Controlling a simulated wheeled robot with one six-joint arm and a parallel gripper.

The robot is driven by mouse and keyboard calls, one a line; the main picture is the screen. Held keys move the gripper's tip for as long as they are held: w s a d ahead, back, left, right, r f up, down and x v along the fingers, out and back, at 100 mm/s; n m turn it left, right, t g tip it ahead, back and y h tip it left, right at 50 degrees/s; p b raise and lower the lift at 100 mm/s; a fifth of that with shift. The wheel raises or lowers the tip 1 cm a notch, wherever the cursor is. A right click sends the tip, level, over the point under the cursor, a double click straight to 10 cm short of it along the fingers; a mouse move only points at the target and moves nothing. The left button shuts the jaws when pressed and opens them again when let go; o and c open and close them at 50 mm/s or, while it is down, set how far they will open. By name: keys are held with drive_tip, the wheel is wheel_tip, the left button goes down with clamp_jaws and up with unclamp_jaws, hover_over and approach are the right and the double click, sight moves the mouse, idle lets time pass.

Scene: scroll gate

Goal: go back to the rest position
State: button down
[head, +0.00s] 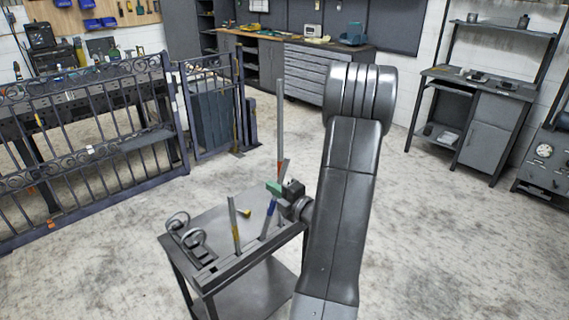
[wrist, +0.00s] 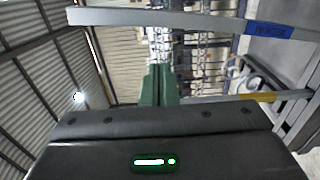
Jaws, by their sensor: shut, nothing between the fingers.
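My gripper (head: 274,188) is above the far right part of a small dark cart (head: 205,215) in the head view. Its green fingers (wrist: 158,86) are together in the wrist view, with nothing between them. A bar with a blue band (head: 270,208) stands tilted in the cart's rack, close to the gripper; whether they touch I cannot tell. A bar with a yellow band (head: 235,228) stands left of it. In the wrist view the blue-banded bar (wrist: 180,17) crosses the top and the yellow-banded bar (wrist: 265,97) lies at right.
Grey scroll pieces (head: 188,236) lie at the cart's left. A dark gate with scrollwork (head: 90,150) stands at left. A workbench (head: 480,95) is at right. The floor (head: 440,230) right of my arm is clear.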

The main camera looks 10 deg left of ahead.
drive_tip(key=x, duration=0.8)
drive_tip(key=shift+w+b, duration=0.15)
drive_tip(key=shift+b, duration=0.25)
drive_tip(key=shift+a, duration=0.1)
drive_tip(key=shift+b+v, duration=0.35)
drive_tip(key=shift+v, duration=1.85)
